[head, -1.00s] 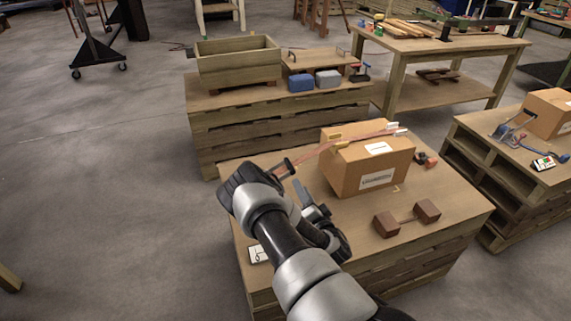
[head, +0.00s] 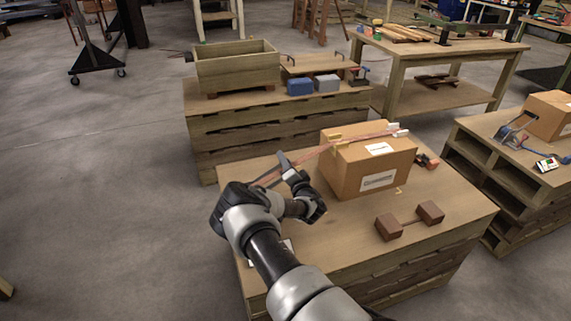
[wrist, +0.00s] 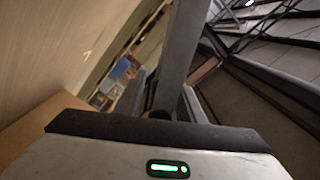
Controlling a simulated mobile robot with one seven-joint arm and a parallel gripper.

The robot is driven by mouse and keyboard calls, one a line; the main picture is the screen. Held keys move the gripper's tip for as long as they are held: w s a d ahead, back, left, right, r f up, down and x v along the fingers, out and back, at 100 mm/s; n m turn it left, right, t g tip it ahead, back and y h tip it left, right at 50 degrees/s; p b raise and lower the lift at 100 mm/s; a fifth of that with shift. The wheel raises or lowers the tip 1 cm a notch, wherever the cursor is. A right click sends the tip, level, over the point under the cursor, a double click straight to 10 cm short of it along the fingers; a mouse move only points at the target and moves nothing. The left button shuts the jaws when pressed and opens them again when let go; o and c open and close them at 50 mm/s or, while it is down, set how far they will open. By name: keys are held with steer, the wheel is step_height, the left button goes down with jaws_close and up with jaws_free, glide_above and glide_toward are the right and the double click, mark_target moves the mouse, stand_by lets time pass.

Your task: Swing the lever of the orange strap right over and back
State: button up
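The orange strap (head: 352,140) runs over the top of the cardboard box (head: 343,175) in the head view. Its left stretch slopes down off the box toward my gripper. The lever end of the strap lies at my gripper and is largely hidden by my wrist and fingers. My gripper (head: 290,170) is just left of the box, at the strap. In the wrist view a long grey bar (wrist: 182,55) crosses close in front of the palm between small grey pads. I cannot tell whether it is the lever or a finger, or whether the fingers are closed on it.
The box stands on a pallet-stack table (head: 345,235), with a brown two-block piece (head: 410,220) in front and a small red tool (head: 427,163) behind. Another table with a wooden crate (head: 238,68) stands behind. A second box (head: 548,112) with a blue strap is at right.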

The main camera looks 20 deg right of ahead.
steer(key=shift+w, duration=0.1)
jaws_close()
steer(key=shift+r, duration=0.15)
